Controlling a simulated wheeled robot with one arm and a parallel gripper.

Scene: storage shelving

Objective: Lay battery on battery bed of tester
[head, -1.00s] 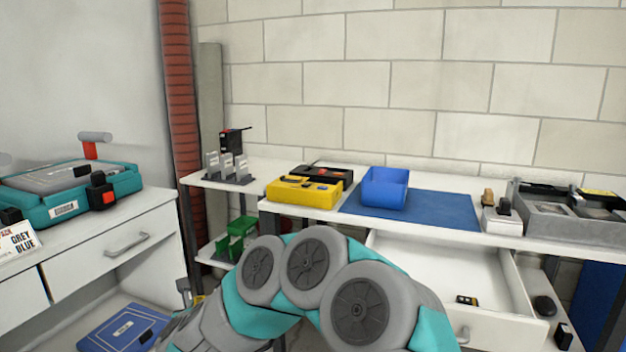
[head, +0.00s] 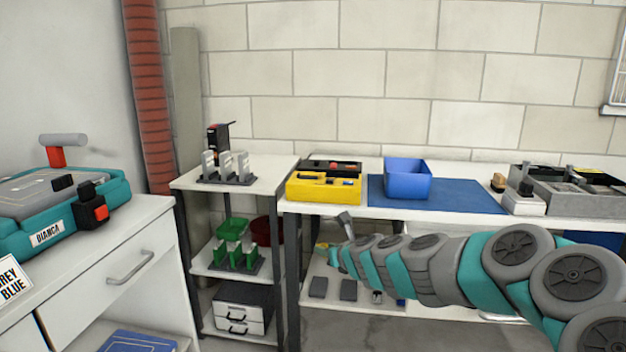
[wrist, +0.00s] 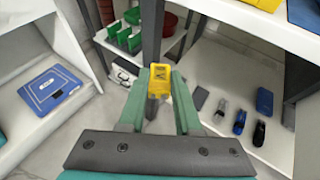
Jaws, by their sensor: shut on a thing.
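My gripper (wrist: 158,88) is shut on a small yellow block with dark marks, apparently the battery (wrist: 160,75), held between the green fingers in the wrist view. In the head view my arm reaches in from the right, with its end low in front of the bench; the grip itself is too small to make out there. A yellow device with dark fittings (head: 323,189) stands on the left of the bench top, with a black device with a red button (head: 333,166) behind it. I cannot tell for certain which is the tester or see its battery bed.
A blue bin (head: 408,181) stands on a blue mat (head: 465,198). A grey tray (head: 560,196) is farther right. Left are a shelf rack (head: 185,182) and a white cabinet (head: 125,255). Several small devices lie on the low shelf (wrist: 210,85). The bench legs stand near my gripper.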

